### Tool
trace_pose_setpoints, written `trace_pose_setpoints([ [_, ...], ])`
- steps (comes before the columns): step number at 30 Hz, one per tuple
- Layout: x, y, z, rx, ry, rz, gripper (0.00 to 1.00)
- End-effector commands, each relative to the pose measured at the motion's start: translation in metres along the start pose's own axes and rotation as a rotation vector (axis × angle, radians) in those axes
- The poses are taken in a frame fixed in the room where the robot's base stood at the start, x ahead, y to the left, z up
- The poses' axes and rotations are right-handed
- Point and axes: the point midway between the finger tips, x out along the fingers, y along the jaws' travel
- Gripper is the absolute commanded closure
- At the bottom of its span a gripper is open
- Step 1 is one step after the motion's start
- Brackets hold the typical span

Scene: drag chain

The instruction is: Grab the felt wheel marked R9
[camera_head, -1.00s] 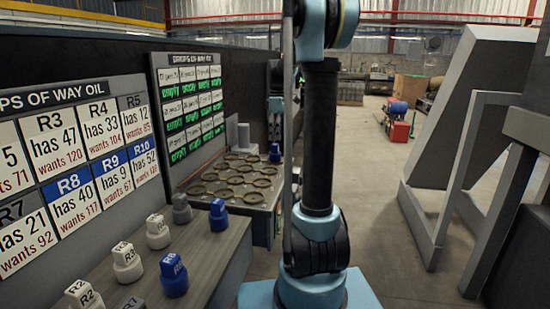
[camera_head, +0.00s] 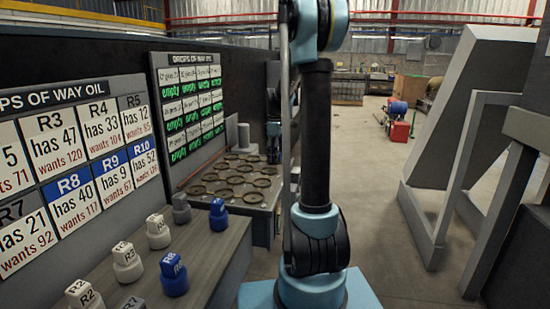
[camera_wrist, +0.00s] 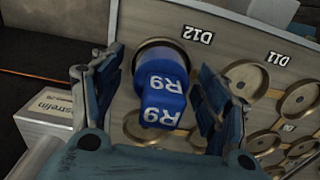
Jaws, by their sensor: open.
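The felt wheel marked R9 (camera_wrist: 163,98) is blue with white lettering and shows in the wrist view. It stands at the round brass-coloured recess labelled D12; whether it is fully seated there I cannot tell. My gripper (camera_wrist: 150,90) is open, with one finger on each side of the wheel. The right finger is very close to it, and I cannot tell whether it touches. In the camera_head view my gripper (camera_head: 273,150) is small and dark at the far end of the tray, mostly covering the wheel.
The tray (camera_head: 262,200) holds several round recesses, seemingly empty. Closer, a bench (camera_head: 205,265) carries several white, grey and blue wheels, including a blue one marked R8 (camera_head: 173,280). Two boards stand along the left.

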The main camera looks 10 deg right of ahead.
Motion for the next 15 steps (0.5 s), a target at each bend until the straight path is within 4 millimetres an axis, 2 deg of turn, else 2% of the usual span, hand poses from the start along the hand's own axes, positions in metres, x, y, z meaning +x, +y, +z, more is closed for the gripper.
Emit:
trace_pose_setpoints([
  [5, 0.0003, 0.0000, 0.0002, 0.000, 0.000, 0.000, 0.32],
  [8, 0.0002, 0.0000, 0.0003, 0.000, 0.000, 0.000, 0.50],
  [12, 0.0001, 0.0002, 0.0006, 0.001, 0.000, 0.000, 0.81],
  [15, 0.0000, 0.0004, 0.0011, 0.002, 0.000, 0.000, 0.83],
])
